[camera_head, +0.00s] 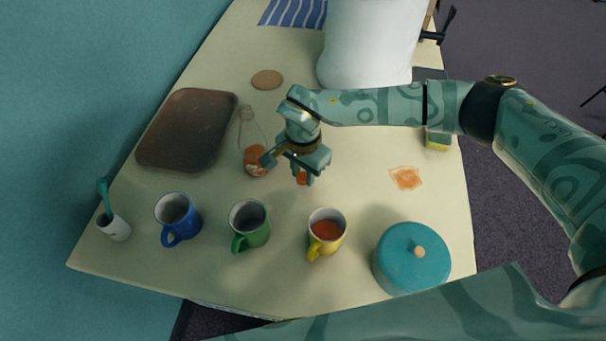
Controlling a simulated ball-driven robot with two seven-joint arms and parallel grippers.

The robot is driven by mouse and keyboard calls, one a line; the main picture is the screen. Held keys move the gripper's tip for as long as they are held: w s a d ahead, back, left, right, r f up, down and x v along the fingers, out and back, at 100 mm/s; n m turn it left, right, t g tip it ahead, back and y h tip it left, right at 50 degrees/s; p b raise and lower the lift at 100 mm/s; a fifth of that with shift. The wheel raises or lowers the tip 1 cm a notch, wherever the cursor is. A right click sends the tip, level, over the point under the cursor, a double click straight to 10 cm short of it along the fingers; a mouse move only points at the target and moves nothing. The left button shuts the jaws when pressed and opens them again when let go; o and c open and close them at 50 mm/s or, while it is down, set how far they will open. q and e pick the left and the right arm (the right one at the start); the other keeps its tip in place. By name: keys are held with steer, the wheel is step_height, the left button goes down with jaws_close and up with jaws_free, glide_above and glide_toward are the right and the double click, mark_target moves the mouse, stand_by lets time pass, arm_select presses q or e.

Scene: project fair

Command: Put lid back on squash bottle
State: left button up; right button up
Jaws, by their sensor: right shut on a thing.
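The squash bottle (254,150) is clear, with orange in its lower part, and stands on the table left of my right gripper. Its narrow neck is at the upper left, and I see no lid on it. My right gripper (302,174) points down just right of the bottle. It is shut on a small orange thing, likely the lid (302,179), mostly hidden by the fingers. I cannot tell how high it is above the table. My left gripper is not in view.
Blue (175,212), green (249,222) and yellow (326,229) mugs stand in front, the yellow one holding orange drink. A teal lidded pot (408,262) is at front right. A brown tray (190,130) lies left. An orange patch (405,178) is right. A white container (368,45) stands behind.

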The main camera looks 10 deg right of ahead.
steer(key=s+a+r, duration=0.3)
steer(key=s+r, duration=0.8)
steer(key=s, duration=0.2)
steer(key=shift+s+a+p, duration=0.25)
steer(key=shift+a+p, duration=0.15)
steer(key=shift+p, duration=0.05)
steer(key=shift+r, duration=0.1)
